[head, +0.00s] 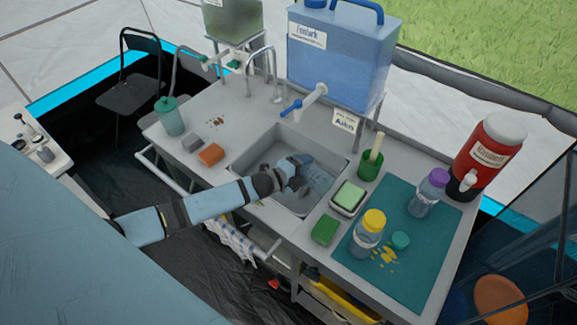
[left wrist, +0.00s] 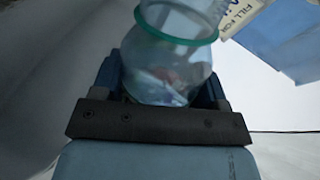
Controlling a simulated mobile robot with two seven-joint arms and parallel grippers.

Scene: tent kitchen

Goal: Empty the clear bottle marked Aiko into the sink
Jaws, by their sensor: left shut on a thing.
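My left gripper (head: 293,170) is over the sink basin (head: 318,182). In the left wrist view it is shut on a clear bottle (left wrist: 172,62) with a teal ring round its neck and no cap on the mouth. The bottle looks tilted there; I cannot tell how much liquid is in it. In the head view my gripper largely hides it, and no name on it can be read. A loose teal cap (head: 400,240) lies on the teal mat (head: 415,275). My right gripper is not in view.
A blue water tank (head: 338,58) with a tap stands behind the sink, with an Aiko sign (head: 344,121). A yellow-capped bottle (head: 368,235), a purple-capped bottle (head: 430,192) and a red dispenser (head: 488,155) stand right. A green sponge (head: 324,230) lies near the sink's right side.

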